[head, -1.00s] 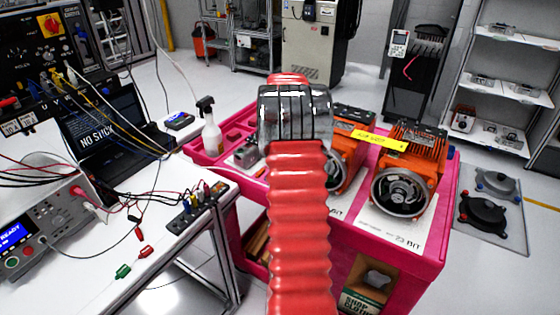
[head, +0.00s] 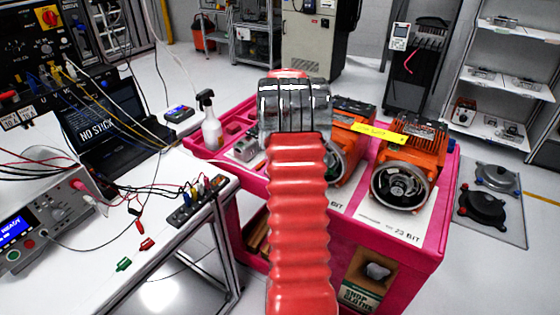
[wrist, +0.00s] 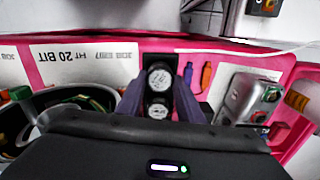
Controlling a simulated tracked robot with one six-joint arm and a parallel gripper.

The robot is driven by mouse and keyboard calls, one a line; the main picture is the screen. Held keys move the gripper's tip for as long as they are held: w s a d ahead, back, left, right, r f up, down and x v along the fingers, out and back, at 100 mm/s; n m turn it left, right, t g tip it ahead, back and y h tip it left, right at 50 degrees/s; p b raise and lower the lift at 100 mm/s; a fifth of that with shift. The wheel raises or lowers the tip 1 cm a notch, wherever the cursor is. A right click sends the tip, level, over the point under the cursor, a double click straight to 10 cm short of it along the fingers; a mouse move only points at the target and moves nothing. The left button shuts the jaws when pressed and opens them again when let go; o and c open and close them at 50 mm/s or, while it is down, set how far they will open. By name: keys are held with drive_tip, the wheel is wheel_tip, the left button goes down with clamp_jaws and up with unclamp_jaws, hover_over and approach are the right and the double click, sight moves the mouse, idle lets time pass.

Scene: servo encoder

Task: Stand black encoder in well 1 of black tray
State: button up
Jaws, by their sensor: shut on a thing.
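In the wrist view my gripper (wrist: 159,98) has its two dark fingers around a narrow dark piece, which I take for the black encoder (wrist: 158,112). A pale round face shows on it between the fingers. A dark rectangular surface, perhaps the black tray (wrist: 155,59), lies just beyond, with a second pale round face in line with the first. Well numbers cannot be read, and I cannot tell whether the held piece touches the tray. In the head view my own red arm hides the gripper, the held piece and the tray.
In the wrist view, a grey metal part (wrist: 250,98) lies right of my fingers and a white card (wrist: 85,65) left. A cluttered bench (head: 90,235) stands left.

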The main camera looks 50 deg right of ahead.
drive_tip(key=shift+f, duration=0.45)
drive_tip(key=o, duration=1.1)
drive_tip(key=shift+c, duration=0.3)
drive_tip(key=shift+r, duration=0.15)
drive_tip(key=shift+r, duration=1.15)
drive_tip(key=shift+r, duration=0.15)
drive_tip(key=shift+r, duration=2.35)
